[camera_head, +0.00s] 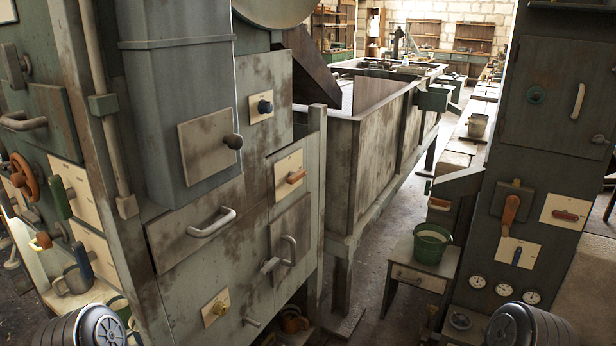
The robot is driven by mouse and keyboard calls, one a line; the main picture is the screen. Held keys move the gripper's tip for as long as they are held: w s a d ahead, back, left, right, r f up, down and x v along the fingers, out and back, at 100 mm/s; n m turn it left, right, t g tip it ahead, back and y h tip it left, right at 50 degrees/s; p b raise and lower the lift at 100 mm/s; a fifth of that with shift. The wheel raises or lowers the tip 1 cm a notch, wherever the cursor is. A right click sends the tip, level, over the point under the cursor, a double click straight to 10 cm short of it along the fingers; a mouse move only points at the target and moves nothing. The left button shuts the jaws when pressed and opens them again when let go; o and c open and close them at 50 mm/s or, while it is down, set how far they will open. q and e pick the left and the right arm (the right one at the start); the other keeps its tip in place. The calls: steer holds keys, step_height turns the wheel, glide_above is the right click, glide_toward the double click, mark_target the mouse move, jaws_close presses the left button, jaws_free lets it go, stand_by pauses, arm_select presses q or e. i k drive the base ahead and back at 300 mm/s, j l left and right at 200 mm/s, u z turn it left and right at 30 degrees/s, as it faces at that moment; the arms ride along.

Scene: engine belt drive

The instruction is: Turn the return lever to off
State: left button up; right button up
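Several small levers sit on cream plates, and their labels are too small to read, so I cannot tell which is the return lever. The middle machine has an orange-brown handle (296,176) and a dark knob (265,107). Neither gripper is in view. Only dark rounded parts, apparently mine, show at the bottom edge.
The large machine (200,110) fills the left and middle, with protruding pull handles (211,222). A long trough (375,130) runs back from it. A green bucket (431,244) stands on a small drawer table (419,278). A floor gap lies between machine and right cabinet (540,160).

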mark_target(293, 178)
steer(key=i+l, duration=0.15)
steer(key=l, duration=0.25)
steer(key=i+l, duration=0.2)
steer(key=l, duration=0.15)
steer(key=i+l, duration=0.15)
steer(key=l, duration=0.25)
steer(key=i+l+u, duration=0.1)
steer(key=l, duration=0.25)
steer(key=i+l, duration=0.25)
steer(key=l, duration=0.15)
steer(key=i+l, duration=0.15)
steer(key=l, duration=0.25)
steer(key=i+l, duration=0.2)
steer(key=l, duration=0.2)
steer(key=u, duration=0.05)
